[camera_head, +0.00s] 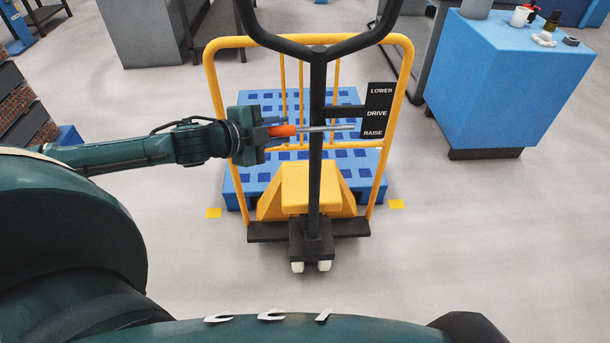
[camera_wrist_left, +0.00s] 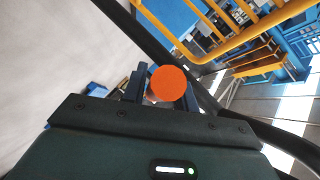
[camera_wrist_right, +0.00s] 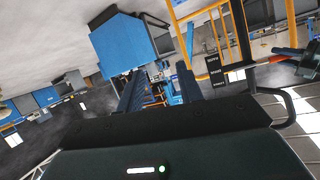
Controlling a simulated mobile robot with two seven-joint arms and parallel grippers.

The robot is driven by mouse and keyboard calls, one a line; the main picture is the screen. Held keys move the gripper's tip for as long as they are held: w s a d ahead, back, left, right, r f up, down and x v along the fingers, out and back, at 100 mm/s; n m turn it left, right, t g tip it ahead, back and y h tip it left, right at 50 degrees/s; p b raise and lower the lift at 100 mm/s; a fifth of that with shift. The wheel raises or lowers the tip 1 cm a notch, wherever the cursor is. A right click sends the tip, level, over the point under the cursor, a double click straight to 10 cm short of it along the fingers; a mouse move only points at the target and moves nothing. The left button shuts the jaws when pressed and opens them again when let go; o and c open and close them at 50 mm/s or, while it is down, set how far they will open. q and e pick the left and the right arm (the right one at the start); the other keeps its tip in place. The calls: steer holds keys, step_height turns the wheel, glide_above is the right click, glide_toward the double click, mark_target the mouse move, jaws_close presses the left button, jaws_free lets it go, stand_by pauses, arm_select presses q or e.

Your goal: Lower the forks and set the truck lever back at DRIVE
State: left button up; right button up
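The pallet truck has a black column (camera_head: 315,190), a yellow frame (camera_head: 212,80) and a yellow base cover (camera_head: 308,190). Its lever has a grey rod (camera_head: 338,127) and an orange handle (camera_head: 284,131). The rod's right end lies beside the RAISE mark on the black label plate (camera_head: 377,112), below DRIVE. My left gripper (camera_head: 270,134) has its fingers on both sides of the handle and appears shut on it; the handle's round orange end (camera_wrist_left: 168,83) shows in the left wrist view. The forks are hidden by the blue pallet (camera_head: 232,180). My right gripper (camera_wrist_right: 160,90) is open and empty, outside the head view.
A blue cabinet (camera_head: 505,90) with a mug (camera_head: 520,16) and small items stands at right. A stacked rack (camera_head: 18,105) is at left. Yellow floor marks (camera_head: 213,213) flank the pallet. The floor around the truck is clear.

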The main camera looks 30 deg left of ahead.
arm_select(q)
steer(key=shift+o, duration=1.4)
steer(key=shift+a+f, duration=0.1)
